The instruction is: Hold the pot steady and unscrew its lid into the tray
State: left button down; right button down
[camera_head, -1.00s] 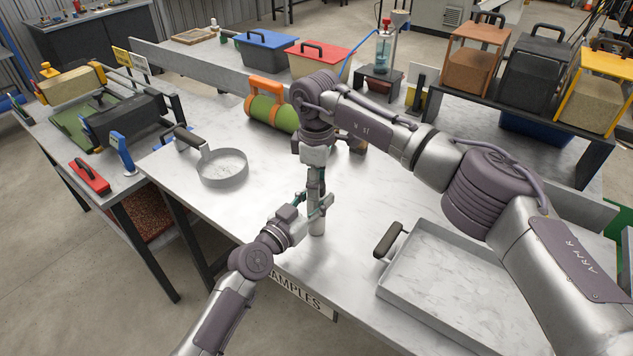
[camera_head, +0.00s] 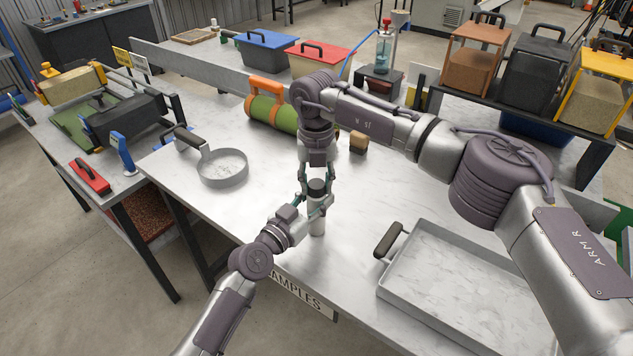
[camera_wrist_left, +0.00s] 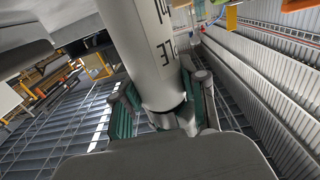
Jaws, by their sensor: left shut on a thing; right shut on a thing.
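The pot (camera_head: 317,226) is a slim pale cylinder standing upright on the pale bench. It also shows in the left wrist view (camera_wrist_left: 150,60) as a white tube with dark printed marks. My left gripper (camera_head: 317,207) is shut around the pot's upper body; its green pads flank the tube in the wrist view. The dark lid (camera_head: 317,186) is on top of the pot. My right gripper (camera_head: 316,183) points straight down from above and is shut on the lid, one finger on each side. The grey tray (camera_head: 440,322) lies at the right of the bench and looks empty.
A round shallow pan (camera_head: 222,170) lies left of the pot. A green roll with orange handle (camera_head: 275,112) and a small brown block (camera_head: 358,142) lie behind. Blue (camera_head: 265,52) and red-lidded (camera_head: 320,60) boxes stand further back. Bare bench separates pot and tray.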

jog(key=n, duration=1.1)
jog(key=shift+n, duration=0.3)
jog(key=n, duration=1.7)
jog(key=shift+r+n, duration=0.1)
jog(key=shift+n, duration=0.2)
jog(key=n, duration=0.3)
jog(key=shift+r, duration=0.15)
